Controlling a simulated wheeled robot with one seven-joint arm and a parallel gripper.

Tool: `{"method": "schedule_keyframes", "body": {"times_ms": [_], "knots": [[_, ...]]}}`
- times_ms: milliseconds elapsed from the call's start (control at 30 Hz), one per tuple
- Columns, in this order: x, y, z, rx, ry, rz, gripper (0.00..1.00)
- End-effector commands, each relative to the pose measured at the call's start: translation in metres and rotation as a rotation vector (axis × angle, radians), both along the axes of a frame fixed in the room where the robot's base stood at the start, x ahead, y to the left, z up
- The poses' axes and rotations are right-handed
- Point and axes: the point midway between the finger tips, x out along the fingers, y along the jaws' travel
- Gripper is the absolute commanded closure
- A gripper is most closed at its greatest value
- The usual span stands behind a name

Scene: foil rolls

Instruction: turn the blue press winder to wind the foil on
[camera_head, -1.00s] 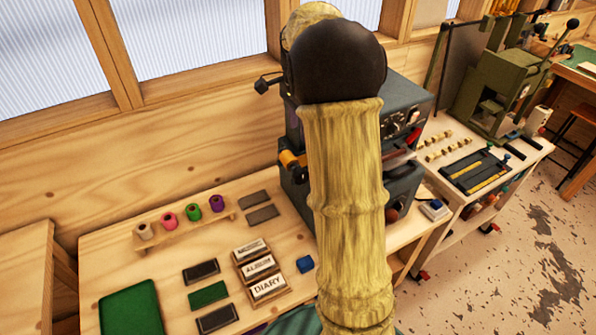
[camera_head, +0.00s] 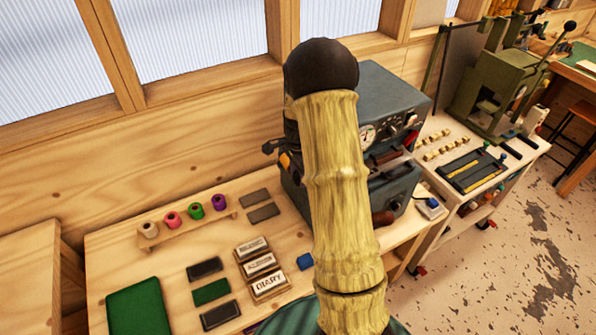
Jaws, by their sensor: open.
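The blue-grey press (camera_head: 388,95) stands at the back of the bench, partly hidden behind my arm. An orange and black part (camera_head: 289,163), which looks like its winder, sticks out at the press's left side. The dark tips of my gripper (camera_head: 271,147) show just above and left of this part, open. The rest of my gripper is hidden behind my yellow arm. I cannot tell whether the tips touch the winder. The foil on the press is hidden from view.
A wooden rack (camera_head: 190,227) holds several coloured foil rolls. Type blocks reading DIARY (camera_head: 268,287), dark and green covers and a blue block (camera_head: 305,262) lie on the bench. A green press (camera_head: 500,90) stands at the right. The wall is close behind.

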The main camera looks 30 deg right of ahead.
Motion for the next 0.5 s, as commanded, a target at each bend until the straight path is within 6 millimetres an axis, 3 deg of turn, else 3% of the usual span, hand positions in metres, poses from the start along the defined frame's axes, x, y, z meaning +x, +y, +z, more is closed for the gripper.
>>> {"method": "schedule_keyframes", "body": {"times_ms": [333, 500], "knots": [[-0.0001, 0.0001, -0.0057, 0.000, -0.001, 0.000, 0.56], [0.0000, 0.0001, -0.0055, 0.000, -0.001, 0.001, 0.90]]}}
